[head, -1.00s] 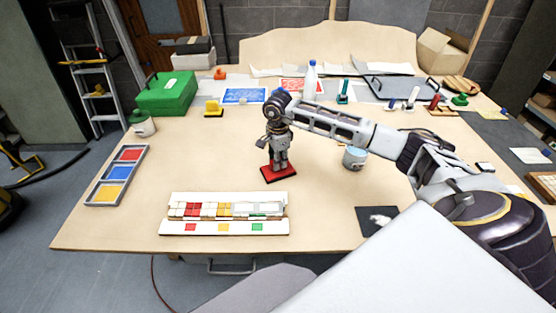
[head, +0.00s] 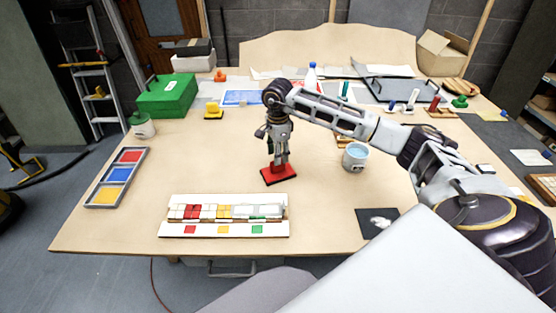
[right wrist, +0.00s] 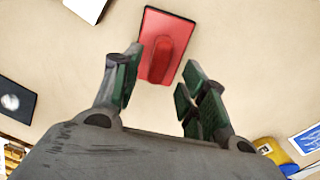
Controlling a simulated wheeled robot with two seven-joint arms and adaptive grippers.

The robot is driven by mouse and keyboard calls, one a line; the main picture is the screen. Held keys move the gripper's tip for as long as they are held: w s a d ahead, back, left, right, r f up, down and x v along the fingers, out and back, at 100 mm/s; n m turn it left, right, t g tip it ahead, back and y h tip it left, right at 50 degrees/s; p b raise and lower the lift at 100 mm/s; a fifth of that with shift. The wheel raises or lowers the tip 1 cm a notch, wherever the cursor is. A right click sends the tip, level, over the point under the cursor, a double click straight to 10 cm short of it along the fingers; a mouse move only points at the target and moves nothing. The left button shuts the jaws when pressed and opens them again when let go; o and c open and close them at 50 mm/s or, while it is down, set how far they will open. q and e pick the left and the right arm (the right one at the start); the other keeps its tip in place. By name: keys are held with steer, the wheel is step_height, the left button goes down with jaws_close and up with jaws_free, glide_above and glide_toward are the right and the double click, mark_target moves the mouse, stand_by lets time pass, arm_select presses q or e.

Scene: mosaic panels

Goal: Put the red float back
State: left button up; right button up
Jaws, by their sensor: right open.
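The red float (head: 279,175), a flat red plate with a raised handle, lies on the table behind the mosaic panel rack. My right gripper (head: 280,160) is just above it, pointing down. In the right wrist view the red float (right wrist: 167,45) lies on the bare table beyond the fingertips. The right gripper (right wrist: 160,78) is open there, with nothing held between its green-padded fingers. My left gripper is not in view.
The panel rack (head: 222,229) stands at the front, with a tray of coloured squares (head: 97,193) to the left. A light blue cup (head: 355,156) and a dark card (head: 379,222) are to the right. A yellow float (head: 213,109) and green box (head: 167,95) stand behind.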

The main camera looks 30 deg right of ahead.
step_height(320, 180, up, 8)
steer(key=shift+b, duration=0.35)
